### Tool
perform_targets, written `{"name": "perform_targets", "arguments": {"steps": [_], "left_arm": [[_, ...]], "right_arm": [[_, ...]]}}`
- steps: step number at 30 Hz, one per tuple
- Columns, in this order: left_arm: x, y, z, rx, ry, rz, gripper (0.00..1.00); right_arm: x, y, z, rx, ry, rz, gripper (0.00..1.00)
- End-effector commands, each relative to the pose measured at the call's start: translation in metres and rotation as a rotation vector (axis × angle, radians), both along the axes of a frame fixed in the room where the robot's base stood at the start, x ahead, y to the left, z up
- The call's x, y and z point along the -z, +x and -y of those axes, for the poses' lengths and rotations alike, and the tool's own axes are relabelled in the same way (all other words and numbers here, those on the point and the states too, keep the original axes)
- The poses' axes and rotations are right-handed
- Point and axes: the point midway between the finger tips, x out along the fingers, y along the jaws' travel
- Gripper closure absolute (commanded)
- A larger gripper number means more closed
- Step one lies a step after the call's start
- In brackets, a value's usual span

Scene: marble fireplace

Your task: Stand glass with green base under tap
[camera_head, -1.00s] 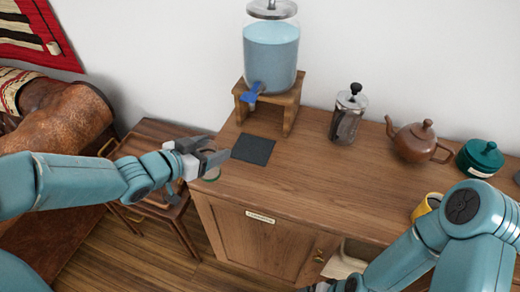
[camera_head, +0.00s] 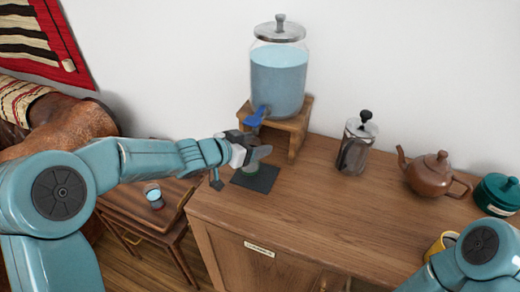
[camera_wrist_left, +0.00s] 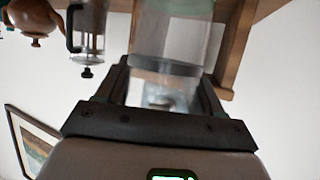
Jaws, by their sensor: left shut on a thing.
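My left gripper (camera_head: 258,153) is shut on the glass with the green base (camera_head: 250,167), above or on the dark square mat (camera_head: 262,180). The fingers hide much of the glass; I cannot tell whether its base touches the mat. The blue tap (camera_head: 254,118) of the water dispenser (camera_head: 278,80) is just behind and above the gripper. In the left wrist view, upside down, clear glass shows between the fingers (camera_wrist_left: 163,90). My right gripper is out of view; only part of that arm shows at lower right.
The dispenser stands on a wooden stand (camera_head: 297,127). A French press (camera_head: 354,150), brown teapot (camera_head: 432,175), green pot (camera_head: 497,195) and yellow mug (camera_head: 440,245) stand on the wooden counter (camera_head: 340,215). Another glass (camera_head: 153,196) stands on the small table at left.

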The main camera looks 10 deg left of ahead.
Motion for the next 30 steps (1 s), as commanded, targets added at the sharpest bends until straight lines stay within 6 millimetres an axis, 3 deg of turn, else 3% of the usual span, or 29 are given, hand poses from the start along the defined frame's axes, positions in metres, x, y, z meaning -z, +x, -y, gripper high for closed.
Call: {"name": "perform_targets", "arguments": {"steps": [7,13,25,26,27,28,30], "left_arm": [[-0.001,0.021,0.015,0.001,0.000,0.001,0.77],[0.036,0.021,0.014,-0.001,-0.001,-0.002,0.77],[0.040,0.021,0.014,0.000,0.000,0.000,0.77],[0.040,0.020,0.014,0.000,0.000,-0.001,0.26],[0.039,0.020,0.014,0.000,0.000,-0.001,0.13],[0.039,0.020,0.014,0.000,0.000,-0.001,0.08],[0.039,0.020,0.014,0.000,0.000,-0.001,0.08]], "right_arm": [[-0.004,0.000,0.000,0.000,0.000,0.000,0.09],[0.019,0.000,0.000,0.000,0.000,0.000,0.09],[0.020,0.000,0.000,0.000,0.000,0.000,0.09],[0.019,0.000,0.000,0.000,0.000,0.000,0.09],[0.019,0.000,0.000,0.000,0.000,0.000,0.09],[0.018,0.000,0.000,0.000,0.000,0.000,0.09],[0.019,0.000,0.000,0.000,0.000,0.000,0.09]]}}
